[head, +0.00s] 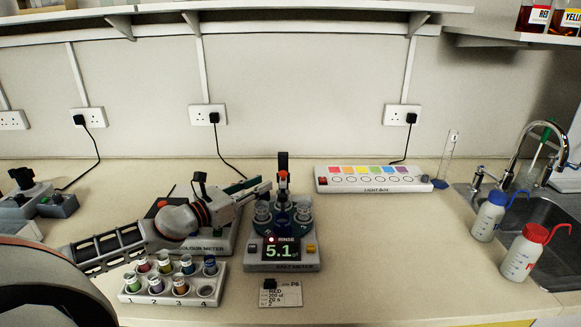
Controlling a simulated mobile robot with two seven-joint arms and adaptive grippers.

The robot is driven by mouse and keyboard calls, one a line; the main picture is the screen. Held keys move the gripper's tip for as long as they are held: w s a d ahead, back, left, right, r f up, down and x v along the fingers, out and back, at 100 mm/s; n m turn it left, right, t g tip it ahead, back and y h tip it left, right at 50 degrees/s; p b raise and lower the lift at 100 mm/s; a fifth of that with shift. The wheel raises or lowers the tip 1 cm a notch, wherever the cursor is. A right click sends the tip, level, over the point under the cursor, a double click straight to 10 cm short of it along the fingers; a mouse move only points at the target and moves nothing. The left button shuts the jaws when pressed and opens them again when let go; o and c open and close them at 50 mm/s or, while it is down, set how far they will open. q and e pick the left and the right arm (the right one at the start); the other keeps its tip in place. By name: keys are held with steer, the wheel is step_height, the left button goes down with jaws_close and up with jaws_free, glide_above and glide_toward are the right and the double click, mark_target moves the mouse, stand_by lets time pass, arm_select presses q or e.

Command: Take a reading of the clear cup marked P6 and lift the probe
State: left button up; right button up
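The salt meter (281,258) stands mid-bench and its screen reads RINSE and 5.1. Several clear cups stand on its round top, one at the left (262,212) and one at the right (304,212). No P6 mark on a cup is legible. The probe head (283,181), dark with a red part, stands upright above the cups; its lower end is hard to make out. My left gripper (265,184) reaches from the left, its fingertips close beside the probe head. I cannot tell whether they touch it or are open. My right gripper is out of view.
A card (281,296) marked P6 and RED lies in front of the salt meter. The colour meter (218,244) sits under my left arm, behind a rack (172,291) of coloured vials. A light box (372,181), wash bottles (488,217) and a sink are rightward. The front-right bench is clear.

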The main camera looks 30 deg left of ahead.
mark_target(280, 173)
arm_select(q)
steer(key=shift+w+d+r, duration=0.15)
steer(key=shift+w+r, duration=0.05)
steer(key=shift+w, duration=0.5)
steer(key=shift+p+x, duration=1.05)
steer(key=shift+x, duration=2.25)
steer(key=shift+f, duration=0.15)
jaws_close()
